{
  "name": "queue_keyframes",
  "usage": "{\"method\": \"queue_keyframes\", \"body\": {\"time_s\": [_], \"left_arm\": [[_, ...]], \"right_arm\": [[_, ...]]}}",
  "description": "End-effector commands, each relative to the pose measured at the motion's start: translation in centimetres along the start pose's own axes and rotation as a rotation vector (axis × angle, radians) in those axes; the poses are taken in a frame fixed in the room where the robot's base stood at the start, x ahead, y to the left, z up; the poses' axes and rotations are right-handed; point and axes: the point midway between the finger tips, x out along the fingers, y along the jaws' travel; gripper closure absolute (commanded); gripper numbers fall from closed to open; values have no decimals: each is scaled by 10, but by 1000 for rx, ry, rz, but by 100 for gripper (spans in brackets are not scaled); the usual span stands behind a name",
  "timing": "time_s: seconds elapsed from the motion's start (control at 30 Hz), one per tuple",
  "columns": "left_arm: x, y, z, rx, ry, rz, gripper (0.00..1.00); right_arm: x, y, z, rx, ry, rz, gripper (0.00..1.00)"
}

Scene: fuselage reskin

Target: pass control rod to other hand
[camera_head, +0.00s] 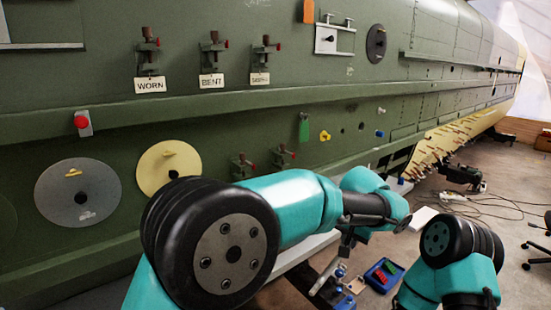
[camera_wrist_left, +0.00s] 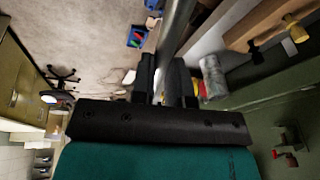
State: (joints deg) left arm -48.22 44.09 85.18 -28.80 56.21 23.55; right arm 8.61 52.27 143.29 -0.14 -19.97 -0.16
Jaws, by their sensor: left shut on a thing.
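The control rod (camera_wrist_left: 176,30) is a smooth grey metal bar. In the left wrist view it stands between the two dark fingers of my left gripper (camera_wrist_left: 168,82), which is shut on it, and runs out past the top edge. In the head view my left gripper (camera_head: 346,246) is small and partly hidden by my own arm. The rod (camera_head: 325,275) shows there as a short slanted grey bar below it. My right arm shows at the bottom right of the head view, but its gripper is not in view.
A blue tray (camera_head: 383,275) with red and green pieces lies below the left gripper. The green fuselage wall (camera_head: 330,90) fills the left and back, with clamps labelled WORN (camera_head: 150,85) and BENT (camera_head: 212,80). Cables (camera_head: 485,205) lie on the floor at right.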

Motion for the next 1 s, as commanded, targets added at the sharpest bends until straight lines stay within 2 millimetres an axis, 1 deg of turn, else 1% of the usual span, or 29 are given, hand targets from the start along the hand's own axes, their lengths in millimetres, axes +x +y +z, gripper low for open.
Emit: {"method": "queue_keyframes", "body": {"time_s": [0.03,0.17,0.63,0.73,0.83,1.0], "left_arm": [[5,6,-1,0,1,1,100],[10,12,-1,-2,1,3,100],[9,9,-1,-3,1,3,100],[8,3,1,-5,1,3,100],[6,-9,4,-6,1,3,100],[1,-42,13,-6,2,3,100]], "right_arm": [[0,0,0,0,0,0,51],[0,0,0,0,0,0,51],[0,0,0,0,0,0,51],[0,0,0,0,0,0,51],[0,0,0,0,0,0,51],[0,0,0,0,0,0,51]]}}
